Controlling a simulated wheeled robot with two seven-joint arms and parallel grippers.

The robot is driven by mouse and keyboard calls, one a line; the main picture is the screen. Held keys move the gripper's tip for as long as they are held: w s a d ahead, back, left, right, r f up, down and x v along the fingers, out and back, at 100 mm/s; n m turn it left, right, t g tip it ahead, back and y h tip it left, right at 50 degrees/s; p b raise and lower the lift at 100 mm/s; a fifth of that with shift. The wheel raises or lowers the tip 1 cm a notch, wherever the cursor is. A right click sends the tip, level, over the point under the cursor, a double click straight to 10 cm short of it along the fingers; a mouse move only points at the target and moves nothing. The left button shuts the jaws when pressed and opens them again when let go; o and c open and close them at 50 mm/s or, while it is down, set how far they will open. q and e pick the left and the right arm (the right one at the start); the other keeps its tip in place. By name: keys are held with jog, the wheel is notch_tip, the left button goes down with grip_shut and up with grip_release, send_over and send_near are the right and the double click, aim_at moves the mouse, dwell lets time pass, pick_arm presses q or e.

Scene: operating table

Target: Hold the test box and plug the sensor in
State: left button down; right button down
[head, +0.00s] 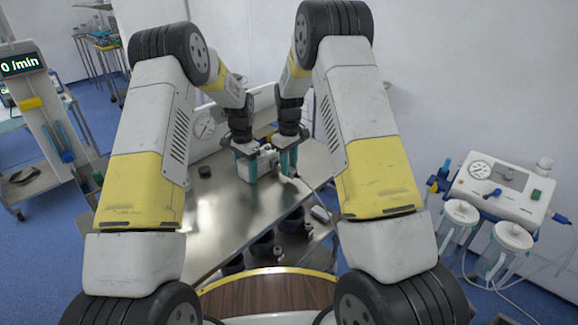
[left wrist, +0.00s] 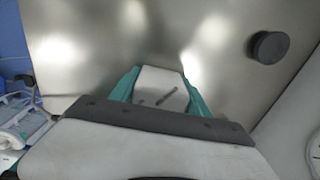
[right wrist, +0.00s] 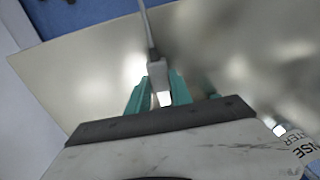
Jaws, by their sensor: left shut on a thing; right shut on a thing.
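The test box is a small light grey box (head: 266,160) on the steel table, between my two grippers in the head view. My left gripper (head: 247,172) has its teal fingers on either side of the box; in the left wrist view the box (left wrist: 160,92) fills the space between them. My right gripper (head: 288,160) is shut on the sensor, a small grey plug (right wrist: 158,76) with a cable running away from it. Whether the plug touches the box is hidden by the fingers.
The steel table (head: 222,222) is mostly clear. A dark round knob-like piece (head: 204,171) lies left of the box. A round gauge (head: 205,127) stands behind. Dark round items (head: 262,244) sit on the shelf below. A suction unit (head: 500,188) hangs at the right.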

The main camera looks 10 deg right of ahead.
jog(key=shift+w+a, duration=0.85)
jog(key=shift+w, duration=0.1)
dwell(0.5)
jog(key=shift+w+a, duration=0.2)
jog(key=shift+w, duration=0.05)
jog(key=c, duration=1.1)
grip_release()
jog(key=shift+o, duration=0.2)
notch_tip(320, 180, up, 12)
pick_arm(q)
jog(key=shift+c, duration=2.2)
grip_release()
